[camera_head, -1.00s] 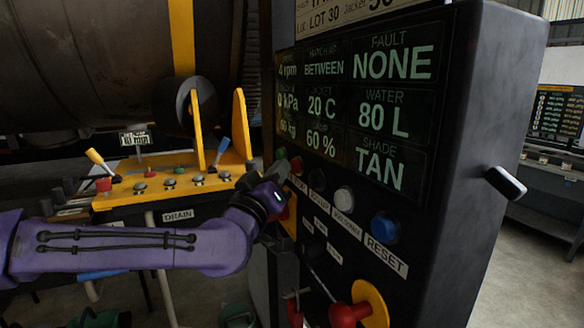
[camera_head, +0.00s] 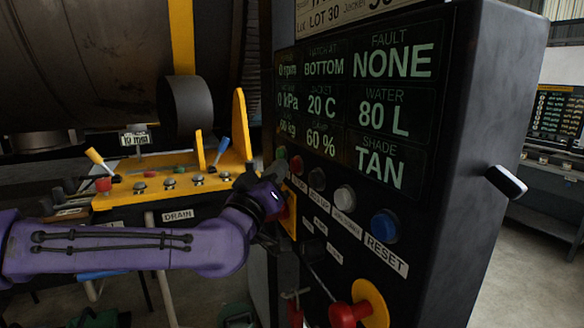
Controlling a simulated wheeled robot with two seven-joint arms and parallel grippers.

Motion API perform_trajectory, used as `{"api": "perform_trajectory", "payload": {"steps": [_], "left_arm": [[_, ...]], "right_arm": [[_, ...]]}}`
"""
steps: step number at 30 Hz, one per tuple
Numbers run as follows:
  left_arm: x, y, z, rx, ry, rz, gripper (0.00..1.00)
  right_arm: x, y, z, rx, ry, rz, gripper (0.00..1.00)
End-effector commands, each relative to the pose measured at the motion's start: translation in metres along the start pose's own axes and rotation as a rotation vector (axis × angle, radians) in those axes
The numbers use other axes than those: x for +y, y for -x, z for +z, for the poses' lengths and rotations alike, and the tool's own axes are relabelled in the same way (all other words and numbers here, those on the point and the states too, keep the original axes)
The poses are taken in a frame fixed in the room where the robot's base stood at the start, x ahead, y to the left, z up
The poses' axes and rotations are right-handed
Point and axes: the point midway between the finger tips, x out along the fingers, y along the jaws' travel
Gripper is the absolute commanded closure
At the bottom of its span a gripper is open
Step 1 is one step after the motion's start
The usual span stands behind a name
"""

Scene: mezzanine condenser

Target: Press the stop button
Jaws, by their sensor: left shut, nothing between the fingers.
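The black control panel (camera_head: 440,200) stands at the right, with a row of round buttons below its display. A red button (camera_head: 297,165) sits second from the left, beside a green one (camera_head: 282,152); the label under the red one is partly covered, so I cannot read it fully. My left gripper (camera_head: 279,172) is shut and empty at the panel's left edge, just below these two buttons. I cannot tell whether it touches anything. It partly hides a red knob on a yellow plate (camera_head: 291,213). The display (camera_head: 355,105) reads 0 rpm, BOTTOM and fault NONE. My right gripper is not in view.
Grey (camera_head: 317,178), white (camera_head: 345,198) and blue RESET (camera_head: 384,226) buttons continue the row. A red handle on a yellow disc (camera_head: 372,302) juts out below. A yellow lever console (camera_head: 170,180) and a large drum (camera_head: 80,70) stand at the left.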

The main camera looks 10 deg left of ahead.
Motion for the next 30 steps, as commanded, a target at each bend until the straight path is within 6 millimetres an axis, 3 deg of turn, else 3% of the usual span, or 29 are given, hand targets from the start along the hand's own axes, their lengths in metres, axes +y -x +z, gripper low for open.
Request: {"api": "perform_trajectory", "payload": {"steps": [13,30], "left_arm": [[-0.005,0.006,-0.005,0.001,0.001,-0.001,1.0],[-0.029,0.04,-0.029,0.002,0.002,0.0,1.0]], "right_arm": [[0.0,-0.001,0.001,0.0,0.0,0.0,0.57],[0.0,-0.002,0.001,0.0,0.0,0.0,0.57]]}}
